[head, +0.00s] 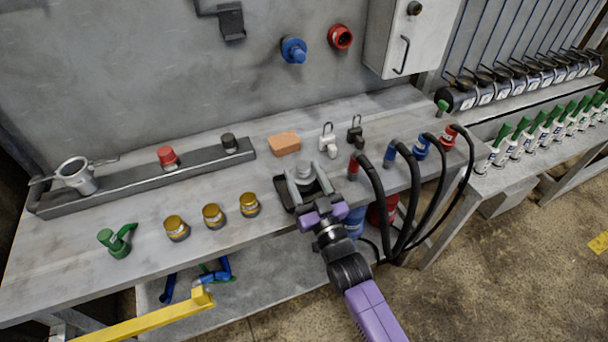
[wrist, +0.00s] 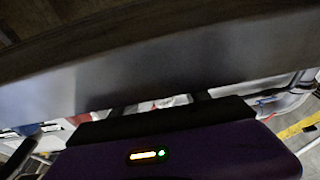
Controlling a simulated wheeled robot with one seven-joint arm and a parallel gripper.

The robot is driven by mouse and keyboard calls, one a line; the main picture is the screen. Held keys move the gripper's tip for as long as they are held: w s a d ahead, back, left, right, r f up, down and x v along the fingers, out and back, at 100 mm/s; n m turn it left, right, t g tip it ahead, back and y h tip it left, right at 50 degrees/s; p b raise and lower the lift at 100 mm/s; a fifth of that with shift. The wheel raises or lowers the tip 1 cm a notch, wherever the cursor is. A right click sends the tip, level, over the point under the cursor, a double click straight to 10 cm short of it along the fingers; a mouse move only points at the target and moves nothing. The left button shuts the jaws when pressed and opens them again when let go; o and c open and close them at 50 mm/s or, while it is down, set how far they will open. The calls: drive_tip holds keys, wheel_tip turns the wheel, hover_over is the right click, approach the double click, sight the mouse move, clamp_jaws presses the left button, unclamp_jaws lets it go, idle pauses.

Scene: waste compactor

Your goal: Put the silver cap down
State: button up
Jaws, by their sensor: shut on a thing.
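My gripper (head: 306,178) is over the front part of the metal bench (head: 130,212), its two grey fingers pointing toward the wall. It is shut on the silver cap (head: 304,170), a small grey round piece seen between the fingers. I cannot tell whether the cap touches the tray or the bench. In the wrist view my gripper's dark body fills the lower part, a broad grey surface fills the middle, and the cap cannot be made out.
An orange block (head: 284,143) and two padlocks, white (head: 328,141) and black (head: 355,132), stand behind the gripper. Three gold-topped caps, including one (head: 249,204), stand to the left. A rail (head: 120,186) holds a red knob (head: 167,157). Black hoses (head: 400,200) arch close on the right.

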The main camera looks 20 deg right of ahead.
drive_tip(key=shift+f+b, duration=0.35)
drive_tip(key=shift+f, duration=0.05)
drive_tip(key=shift+f, duration=0.2)
drive_tip(key=o, duration=1.5)
drive_tip(key=shift+r+p, duration=0.35)
drive_tip(key=shift+r, duration=0.1)
drive_tip(key=shift+s+r, duration=0.15)
drive_tip(key=b+v, duration=0.1)
drive_tip(key=v, duration=1)
drive_tip(key=shift+s+b, duration=0.3)
drive_tip(key=shift+s, duration=0.05)
